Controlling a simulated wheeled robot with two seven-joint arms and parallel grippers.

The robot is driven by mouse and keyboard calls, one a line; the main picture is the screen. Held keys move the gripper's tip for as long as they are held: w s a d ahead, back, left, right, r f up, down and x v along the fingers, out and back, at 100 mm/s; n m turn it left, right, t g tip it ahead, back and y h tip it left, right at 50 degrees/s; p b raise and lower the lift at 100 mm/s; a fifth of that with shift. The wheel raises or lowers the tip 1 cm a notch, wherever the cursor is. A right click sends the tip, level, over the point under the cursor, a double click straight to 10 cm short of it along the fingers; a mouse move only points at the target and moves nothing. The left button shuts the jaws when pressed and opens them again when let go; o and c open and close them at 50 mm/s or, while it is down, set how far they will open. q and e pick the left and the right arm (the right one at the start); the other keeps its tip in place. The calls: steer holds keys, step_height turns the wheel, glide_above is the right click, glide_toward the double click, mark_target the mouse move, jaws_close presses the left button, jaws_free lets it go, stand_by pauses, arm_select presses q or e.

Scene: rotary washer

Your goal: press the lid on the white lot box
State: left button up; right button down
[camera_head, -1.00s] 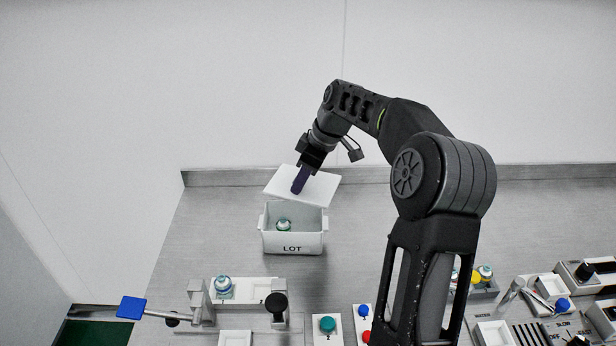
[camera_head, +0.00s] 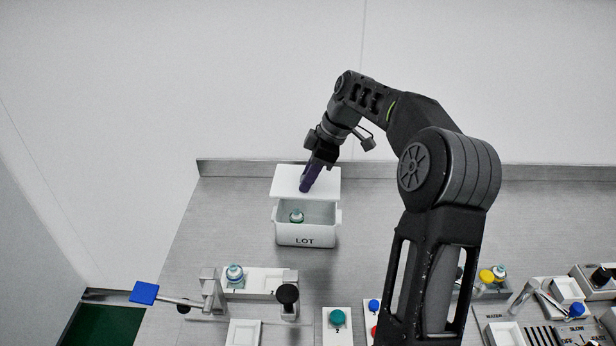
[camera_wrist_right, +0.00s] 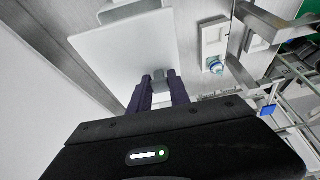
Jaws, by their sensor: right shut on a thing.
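The white lot box (camera_head: 306,234), marked LOT, stands on the metal bench. Its front part is uncovered, and a vial with a teal and white top (camera_head: 296,215) shows inside. My right gripper (camera_head: 307,188) has dark purple fingers shut on the white lid (camera_head: 287,181). The lid is above the back part of the box, set back from its front wall and not seated on it. In the right wrist view the lid (camera_wrist_right: 115,55) spreads out beyond the fingertips (camera_wrist_right: 160,80), which close on a small grey grip. My left gripper is out of view.
A white fixture (camera_head: 262,281) with a vial (camera_head: 235,272) and a black knob (camera_head: 288,294) stands in front of the box. A blue paddle handle (camera_head: 144,292) juts left. Teal button (camera_head: 337,317) is front centre. A low back ledge (camera_head: 235,168) runs behind.

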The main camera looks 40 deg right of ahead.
mark_target(317, 189)
steer(key=shift+f+b, duration=2.55)
steer(key=shift+f, duration=1.15)
steer(key=shift+f+b, duration=0.45)
steer(key=shift+b, duration=0.1)
steer(key=c, duration=1.1)
jaws_free()
steer(key=shift+c, duration=0.2)
steer(key=v, duration=0.7)
steer(key=shift+s+r+b, duration=0.1)
steer(key=shift+r+b, duration=0.25)
steer(key=shift+r, duration=0.05)
